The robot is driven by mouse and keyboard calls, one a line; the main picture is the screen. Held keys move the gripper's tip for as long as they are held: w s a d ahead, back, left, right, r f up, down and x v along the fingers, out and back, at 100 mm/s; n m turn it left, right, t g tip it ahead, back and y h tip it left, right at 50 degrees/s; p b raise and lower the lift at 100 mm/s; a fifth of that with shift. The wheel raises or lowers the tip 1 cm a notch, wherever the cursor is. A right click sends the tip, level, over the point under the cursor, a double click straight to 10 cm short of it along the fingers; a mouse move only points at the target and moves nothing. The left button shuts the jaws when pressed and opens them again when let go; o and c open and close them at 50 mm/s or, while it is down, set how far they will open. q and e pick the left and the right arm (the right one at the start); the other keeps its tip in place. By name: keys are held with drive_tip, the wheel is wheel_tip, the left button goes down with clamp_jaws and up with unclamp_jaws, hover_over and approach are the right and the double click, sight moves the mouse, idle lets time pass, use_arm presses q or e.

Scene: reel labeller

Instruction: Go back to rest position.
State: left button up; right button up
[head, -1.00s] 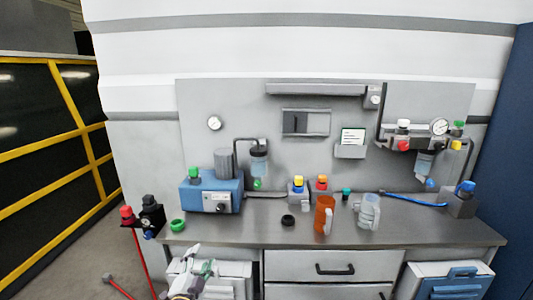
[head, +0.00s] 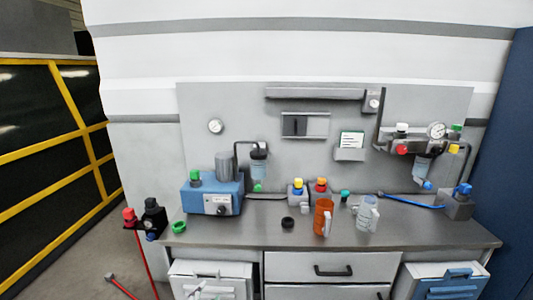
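My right gripper is not in view. The grey bench (head: 262,234) carries a blue machine (head: 212,198), an orange jug (head: 323,218) and a clear jug (head: 367,214), all upright. A green ring (head: 179,227) and a black ring (head: 288,222) lie on the bench top.
A red-capped stand (head: 129,215) is left of the bench, beside a yellow-framed dark barrier (head: 60,150). A blue wall (head: 505,180) closes the right side. The bench's front strip is clear.

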use_arm(q)
drive_tip(key=s+f+n+g+p, duration=0.2)
drive_tip(key=s+f+g+p, duration=0.15)
drive_tip(key=s+f, duration=0.75)
drive_tip(key=s+f+n+g+p, duration=0.2)
drive_tip(key=s+f+g+p, duration=0.15)
drive_tip(key=s+f, duration=0.75)
drive_tip(key=s+a+f+n+g+p, duration=0.1)
drive_tip(key=s+f, duration=0.3)
drive_tip(key=s, duration=0.6)
drive_tip(key=s+a+f+n+g+p, duration=0.1)
drive_tip(key=s+a+f+g+p, duration=0.1)
drive_tip(key=s, duration=0.8)
drive_tip(key=s+a+f+n+g+p, duration=0.1)
drive_tip(key=s+a+f+g+p, duration=0.1)
drive_tip(key=s+f, duration=0.4)
drive_tip(key=shift+s+n+g+y+p, duration=0.35)
drive_tip(key=shift+s+g, duration=0.55)
drive_tip(key=shift+s, duration=1.2)
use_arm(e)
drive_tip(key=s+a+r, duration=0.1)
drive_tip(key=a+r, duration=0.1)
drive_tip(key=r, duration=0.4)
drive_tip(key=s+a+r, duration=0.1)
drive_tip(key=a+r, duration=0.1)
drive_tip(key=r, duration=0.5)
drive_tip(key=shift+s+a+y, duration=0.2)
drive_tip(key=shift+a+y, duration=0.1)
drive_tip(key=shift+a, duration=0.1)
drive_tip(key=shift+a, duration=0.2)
